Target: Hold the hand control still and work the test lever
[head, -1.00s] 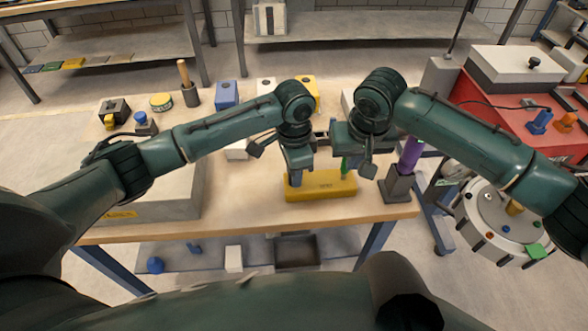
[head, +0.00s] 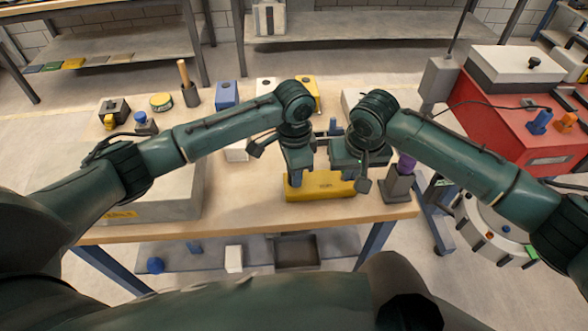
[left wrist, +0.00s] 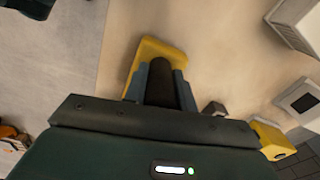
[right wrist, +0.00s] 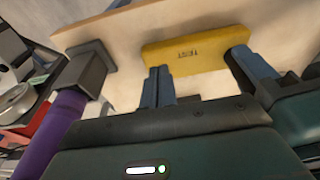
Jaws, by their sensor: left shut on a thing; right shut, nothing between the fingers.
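The hand control appears to be the yellow box (head: 325,192) with dark lettering at the front of the bench. It also shows in the left wrist view (left wrist: 150,52) and the right wrist view (right wrist: 190,52). My left gripper (head: 297,178) is shut on a dark upright grip (left wrist: 160,85) at the box's left end. My right gripper (head: 346,172) is shut and empty, by the box's right part. Its closed fingertips (right wrist: 160,72) appear just in front of the box in the right wrist view. I cannot see the test lever; contact is unclear.
A purple cylinder (head: 406,162) stands in a dark holder (head: 398,187) close right of my right gripper. A grey case (head: 160,200) lies to the left. Blue (head: 227,93) and yellow (head: 308,85) blocks stand behind. The bench front edge is close.

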